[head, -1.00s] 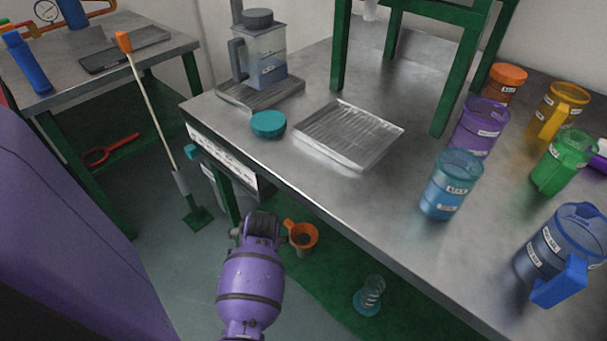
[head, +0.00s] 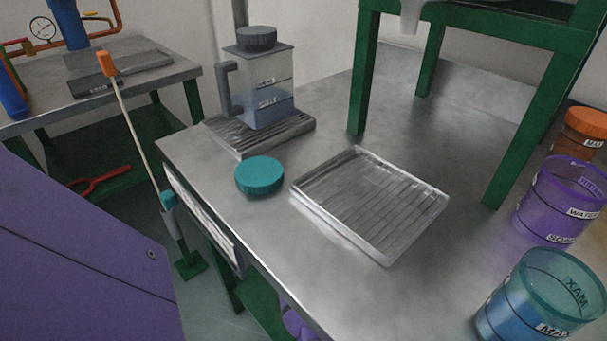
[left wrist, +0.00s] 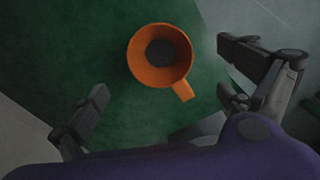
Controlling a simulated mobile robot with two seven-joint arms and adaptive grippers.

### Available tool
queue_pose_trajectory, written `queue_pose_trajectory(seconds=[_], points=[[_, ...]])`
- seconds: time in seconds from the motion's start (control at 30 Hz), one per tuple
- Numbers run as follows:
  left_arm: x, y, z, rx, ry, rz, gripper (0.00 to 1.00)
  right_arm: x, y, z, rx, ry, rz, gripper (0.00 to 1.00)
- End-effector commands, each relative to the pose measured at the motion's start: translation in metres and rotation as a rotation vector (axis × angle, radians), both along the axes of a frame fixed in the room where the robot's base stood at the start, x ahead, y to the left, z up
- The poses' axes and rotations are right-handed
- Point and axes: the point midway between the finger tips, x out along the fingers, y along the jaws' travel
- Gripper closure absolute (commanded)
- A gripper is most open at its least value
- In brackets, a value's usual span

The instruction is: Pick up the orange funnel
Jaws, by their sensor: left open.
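The orange funnel (left wrist: 158,75) shows in the left wrist view at upper middle, seen from above, with a round rim, a dark centre and a small tab at lower right. It is over a green surface. My left gripper (left wrist: 163,90) is open, its dark fingers spread to the left and right of the funnel and apart from it. Nothing is between the fingers. In the head view the funnel and the left gripper are hidden; only a bit of my purple arm shows below the table edge. My right gripper is not in view.
A metal table (head: 215,165) overhangs the low area. On it are a ridged tray (head: 370,205), a teal lid (head: 260,176), a clear jug (head: 262,95) and coloured beakers, including a teal one (head: 545,300). A pole with an orange tip (head: 107,64) stands at left.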

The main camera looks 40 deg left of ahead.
Motion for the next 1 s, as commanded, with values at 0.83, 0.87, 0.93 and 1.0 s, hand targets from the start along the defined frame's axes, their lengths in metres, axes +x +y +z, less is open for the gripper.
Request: queue_pose_trajectory(seconds=[0.83, 0.87, 0.93, 1.0], points=[[0.001, 0.001, -0.069, 0.000, -0.001, -0.001, 0.11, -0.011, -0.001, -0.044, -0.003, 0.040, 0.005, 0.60], [0.001, 0.001, -0.069, 0.000, -0.001, -0.001, 0.15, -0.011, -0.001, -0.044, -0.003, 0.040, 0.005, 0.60], [0.001, 0.001, -0.069, 0.000, -0.001, -0.001, 0.24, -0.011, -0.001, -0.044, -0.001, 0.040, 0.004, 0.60], [0.001, 0.001, -0.069, 0.000, -0.001, -0.001, 0.33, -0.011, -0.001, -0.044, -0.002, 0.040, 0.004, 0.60]])
